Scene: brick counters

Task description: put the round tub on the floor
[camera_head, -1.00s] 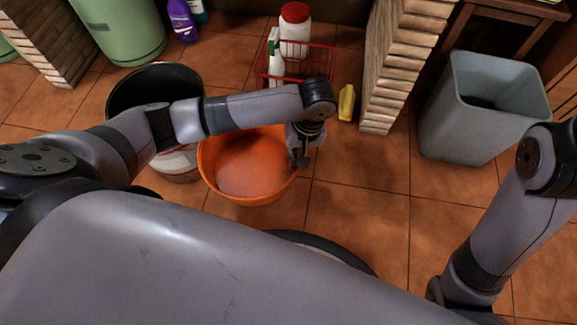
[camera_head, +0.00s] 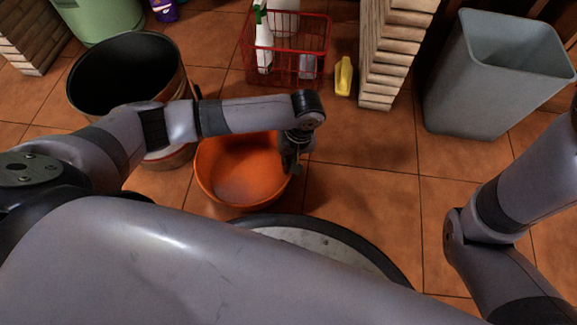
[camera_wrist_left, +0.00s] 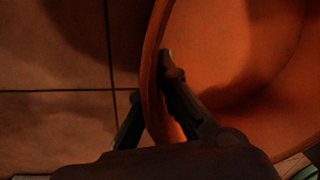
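The round tub (camera_head: 222,185) is orange, open at the top and looks empty. It is in front of my base, below my left forearm. My left gripper (camera_head: 291,166) is at the tub's right rim in the head view. In the left wrist view, the gripper (camera_wrist_left: 151,82) has one finger inside the orange tub (camera_wrist_left: 215,50) and one outside, with the wall between them; it looks shut on the wall. I cannot tell whether the tub's base touches the floor (camera_head: 365,210). My right arm shows at the right, but its gripper is out of view.
A large dark bucket (camera_head: 125,75) stands behind the tub at left. A red wire basket (camera_head: 285,45) with bottles, a yellow bottle (camera_head: 343,76) and a brick pillar (camera_head: 390,50) are behind. A grey bin (camera_head: 480,85) stands at right. Tiled floor is clear right of the tub.

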